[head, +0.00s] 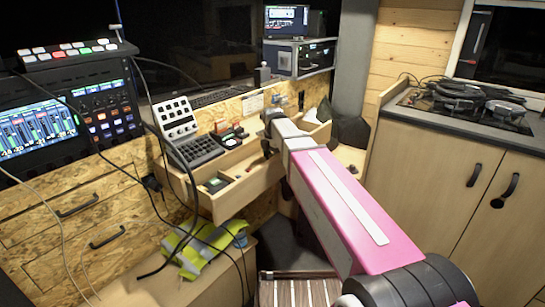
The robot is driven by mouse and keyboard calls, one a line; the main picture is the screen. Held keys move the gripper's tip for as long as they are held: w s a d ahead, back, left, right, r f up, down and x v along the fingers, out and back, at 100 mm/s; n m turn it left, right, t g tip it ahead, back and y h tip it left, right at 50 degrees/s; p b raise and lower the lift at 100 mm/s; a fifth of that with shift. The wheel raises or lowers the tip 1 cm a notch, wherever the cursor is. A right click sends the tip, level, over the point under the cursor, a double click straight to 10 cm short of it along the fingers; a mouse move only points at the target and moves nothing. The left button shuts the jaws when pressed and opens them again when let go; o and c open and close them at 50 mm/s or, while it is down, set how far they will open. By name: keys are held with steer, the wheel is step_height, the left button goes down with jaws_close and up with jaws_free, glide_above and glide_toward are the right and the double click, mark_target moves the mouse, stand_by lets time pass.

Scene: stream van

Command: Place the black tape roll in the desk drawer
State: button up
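The desk drawer (248,190) is a light wooden tray, pulled out below the control panels, left of my arm. Small dark items lie in it, and its right part is partly hidden by my arm. My gripper (268,138) is at the far end of my pink arm, over the drawer's right part. Its fingers are small and dark here, and I cannot tell whether they hold anything. I cannot make out the black tape roll for certain.
A grey button panel (190,135) stands at the drawer's left, with black cables hanging in front. A yellow vest (200,250) and a blue item (240,239) lie on the wooden bench below. A counter (465,118) with coiled black cables is at right.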

steer(key=shift+f, duration=0.1)
steer(key=o, duration=0.9)
steer(key=shift+o, duration=0.2)
step_height(320, 180, up, 12)
